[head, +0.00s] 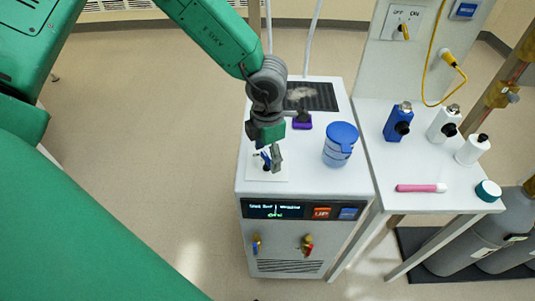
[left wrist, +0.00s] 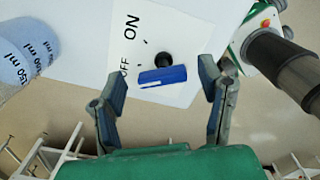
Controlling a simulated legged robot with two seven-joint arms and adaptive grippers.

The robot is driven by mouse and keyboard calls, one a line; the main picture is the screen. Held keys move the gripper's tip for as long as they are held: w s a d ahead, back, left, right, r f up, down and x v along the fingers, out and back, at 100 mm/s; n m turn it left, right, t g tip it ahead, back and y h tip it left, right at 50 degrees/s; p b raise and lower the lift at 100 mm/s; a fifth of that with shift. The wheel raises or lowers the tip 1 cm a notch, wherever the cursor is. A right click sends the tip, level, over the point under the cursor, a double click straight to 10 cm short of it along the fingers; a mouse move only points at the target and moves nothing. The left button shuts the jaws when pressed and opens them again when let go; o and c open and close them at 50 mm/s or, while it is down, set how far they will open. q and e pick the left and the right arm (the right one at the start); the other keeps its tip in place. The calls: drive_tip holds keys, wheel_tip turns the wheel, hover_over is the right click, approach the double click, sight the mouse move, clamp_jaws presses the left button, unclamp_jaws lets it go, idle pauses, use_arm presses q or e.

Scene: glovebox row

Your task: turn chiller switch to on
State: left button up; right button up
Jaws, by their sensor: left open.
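The chiller (head: 300,215) is a white cabinet with a lit front display. Its switch plate (head: 283,176) lies on top, partly hidden under my left gripper (head: 268,160). In the left wrist view the white plate (left wrist: 185,30) bears the words ON and OFF. The switch has a black knob (left wrist: 163,60) and a blue lever (left wrist: 165,77), which lies near the OFF end. My left gripper (left wrist: 163,80) is open, one finger on each side of the lever, with gaps showing. My right gripper is not in view.
A blue-lidded jug (head: 340,145) stands right of the plate, also visible in the left wrist view (left wrist: 25,50). A purple-based object (head: 302,121) sits behind the gripper. Bottles and a pink pen (head: 421,188) occupy the right table. A wall switch (head: 402,32) is marked OFF and ON.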

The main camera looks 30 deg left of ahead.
use_arm(q)
drive_tip(key=shift+d+f, duration=0.15)
drive_tip(key=shift+d, duration=0.05)
drive_tip(key=shift+a, duration=0.1)
drive_tip(key=c, duration=1.2)
drive_tip(key=shift+o, duration=0.3)
drive_tip(key=shift+m+p, duration=0.3)
drive_tip(key=shift+p, duration=0.35)
drive_tip(key=m+p, duration=0.3)
drive_tip(key=p, duration=0.1)
drive_tip(key=shift+r+p, duration=0.2)
drive_tip(key=shift+p, duration=0.15)
drive_tip(key=shift+f+m+p, duration=0.15)
drive_tip(key=shift+m+p, duration=0.95)
drive_tip(key=o, duration=1.1)
drive_tip(key=shift+o, duration=0.2)
